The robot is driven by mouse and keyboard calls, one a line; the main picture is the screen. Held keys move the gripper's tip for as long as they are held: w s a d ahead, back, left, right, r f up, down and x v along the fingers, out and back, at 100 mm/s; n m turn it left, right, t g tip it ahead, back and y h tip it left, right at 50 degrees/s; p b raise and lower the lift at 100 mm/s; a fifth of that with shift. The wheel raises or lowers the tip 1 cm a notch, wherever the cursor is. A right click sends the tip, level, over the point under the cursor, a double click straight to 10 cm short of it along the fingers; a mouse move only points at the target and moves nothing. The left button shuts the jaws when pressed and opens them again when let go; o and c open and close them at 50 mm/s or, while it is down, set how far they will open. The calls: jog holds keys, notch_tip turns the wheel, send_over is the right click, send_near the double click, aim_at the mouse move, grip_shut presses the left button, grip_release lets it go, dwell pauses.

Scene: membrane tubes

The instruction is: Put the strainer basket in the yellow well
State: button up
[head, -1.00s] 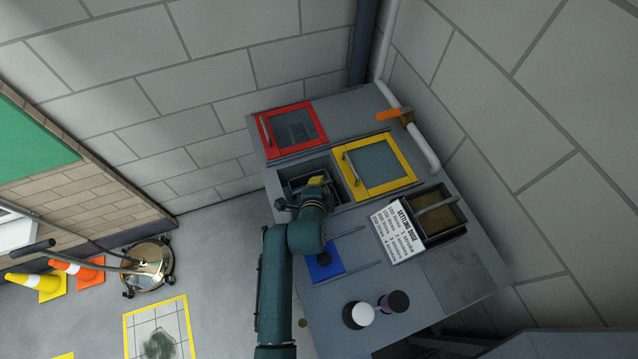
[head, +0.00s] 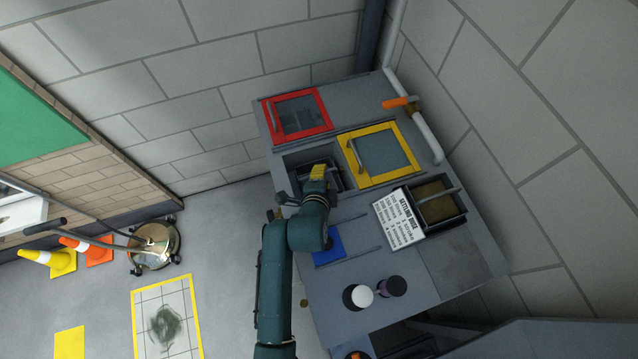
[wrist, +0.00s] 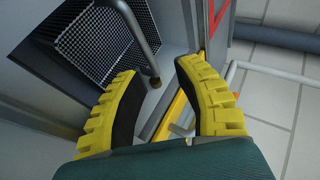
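The strainer basket (wrist: 95,38) is a dark mesh box with a grey bar handle (wrist: 145,40), at the upper left of the wrist view. In the head view its dark rim (head: 334,181) shows beside my gripper, in the open well (head: 297,163) left of the yellow-framed panel (head: 398,171). My gripper (wrist: 160,70) has its yellow fingers apart. The handle's rounded end shows between the fingertips, with no clear contact. My gripper (head: 319,172) hides part of the basket and well in the head view. I cannot tell how deep the basket sits.
A red-framed panel (head: 297,115) lies behind the well. An orange-handled pipe valve (head: 399,102) is at the back right. A sign (head: 398,217) and a box with brown contents (head: 437,202) stand right. A blue plate (head: 327,250) and two round containers (head: 357,296) are nearer.

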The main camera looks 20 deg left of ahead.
jog(key=p+v, duration=0.1)
jog(key=v, duration=0.7)
jog(key=shift+r, duration=0.1)
jog(key=w+d+r+n+t, duration=0.1)
jog(key=d+r+n+t, duration=0.15)
jog(key=r, duration=0.65)
jog(key=w+d+r+n+t+h, duration=0.15)
jog(key=d+r, duration=0.25)
jog(key=r, duration=0.5)
jog(key=w+d+r+n+t+y, duration=0.1)
jog(key=w+d+r+n+t, duration=0.15)
jog(key=r, duration=0.65)
jog(key=s+d+r+n+t+h, duration=0.1)
jog(key=s+d+r, duration=0.4)
jog(key=r, duration=0.5)
jog(key=s+d+r+n+t+h, duration=0.1)
jog(key=s+d+r+n+t, duration=0.3)
jog(key=r, duration=0.5)
jog(key=shift+s+d+r+n+h, duration=0.35)
jog(key=shift+s+d, duration=0.05)
jog(key=shift+s, duration=0.2)
